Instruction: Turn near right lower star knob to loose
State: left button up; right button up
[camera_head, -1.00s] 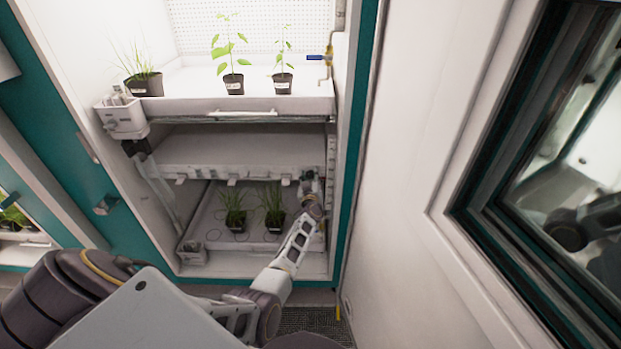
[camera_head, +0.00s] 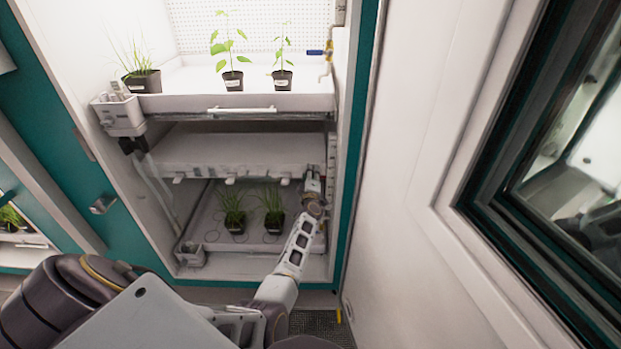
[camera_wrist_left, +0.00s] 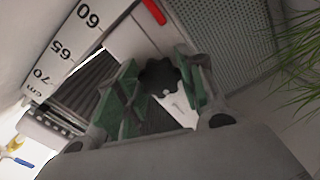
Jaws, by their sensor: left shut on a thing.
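My left gripper (camera_head: 313,182) is at the right end of the middle shelf, inside the chamber's right side. In the left wrist view its green-padded fingers stand either side of a dark, lobed star knob (camera_wrist_left: 158,74) and are shut on it. In the head view the knob is hidden by my gripper and wrist. How far the knob is turned cannot be told. My right gripper is not in view.
A scale strip (camera_wrist_left: 65,45) with numbers runs beside the knob. The middle shelf (camera_head: 235,152) is bare. Grass pots (camera_head: 235,222) stand on the lower tray. Potted seedlings (camera_head: 233,80) stand on the top shelf. A white wall (camera_head: 410,200) lies to the right.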

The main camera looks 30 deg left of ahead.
pick_arm(q)
jog(key=shift+n, duration=0.8)
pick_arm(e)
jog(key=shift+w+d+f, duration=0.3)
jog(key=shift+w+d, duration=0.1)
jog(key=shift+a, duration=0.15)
pick_arm(q)
jog(key=o, duration=1)
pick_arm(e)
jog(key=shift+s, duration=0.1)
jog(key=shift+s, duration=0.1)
pick_arm(q)
jog(key=shift+m, duration=0.3)
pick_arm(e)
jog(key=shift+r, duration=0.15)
